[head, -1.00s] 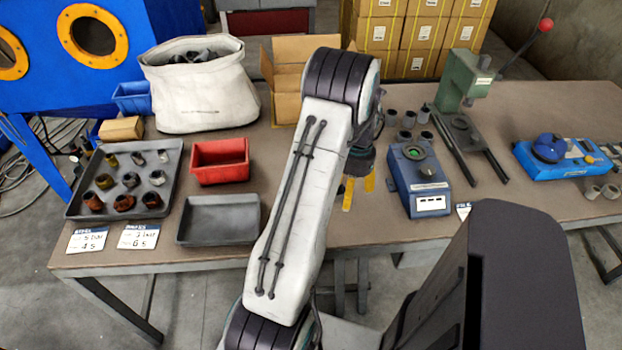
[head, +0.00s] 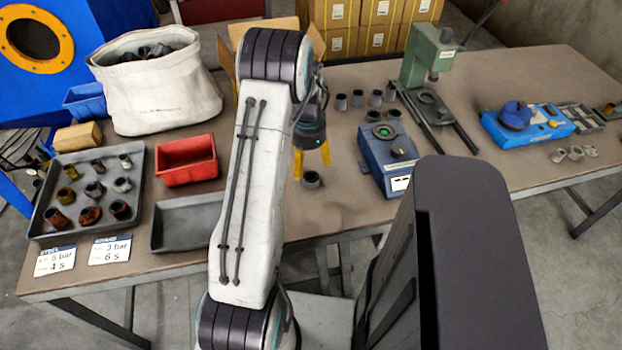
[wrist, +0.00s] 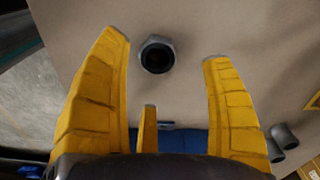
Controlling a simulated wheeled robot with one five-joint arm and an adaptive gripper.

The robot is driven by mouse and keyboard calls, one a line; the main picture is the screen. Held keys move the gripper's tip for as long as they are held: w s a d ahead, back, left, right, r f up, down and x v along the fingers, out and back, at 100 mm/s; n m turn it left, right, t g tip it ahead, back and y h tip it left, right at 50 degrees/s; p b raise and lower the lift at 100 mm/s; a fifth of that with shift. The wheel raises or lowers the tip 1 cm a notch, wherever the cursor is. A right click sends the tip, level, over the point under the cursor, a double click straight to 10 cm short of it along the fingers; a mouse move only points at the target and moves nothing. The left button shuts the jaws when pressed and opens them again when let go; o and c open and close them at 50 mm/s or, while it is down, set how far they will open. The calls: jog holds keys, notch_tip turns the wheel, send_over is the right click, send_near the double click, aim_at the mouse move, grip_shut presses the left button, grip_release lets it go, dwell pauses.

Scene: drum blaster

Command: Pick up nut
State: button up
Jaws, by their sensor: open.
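A dark grey nut (wrist: 157,54) with a round bore stands on the tabletop in the wrist view. It lies between the tips of my gripper (wrist: 166,46), nearer the left finger, with bare table visible around it. The yellow fingers are spread open and hold nothing. In the head view, the nut (head: 311,180) sits on the brown table just below my gripper (head: 312,166), left of the blue tester. My arm hides part of the table to its left. I cannot tell the exact height of the fingertips above the table.
The blue tester (head: 372,160) stands close to the right, with several grey parts (head: 374,98) behind it. A green press (head: 424,62) is farther back. Left of my arm are a red bin (head: 187,165), a grey tray (head: 185,240) and a tray of rusty parts (head: 50,232).

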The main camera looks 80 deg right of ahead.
aim_at(311, 177)
jog(key=f, duration=0.3)
jog(key=f+p, duration=0.1)
jog(key=f, duration=0.1)
jog(key=shift+s, duration=0.4)
jog(key=shift+f, duration=0.75)
jog(key=c, duration=1.4)
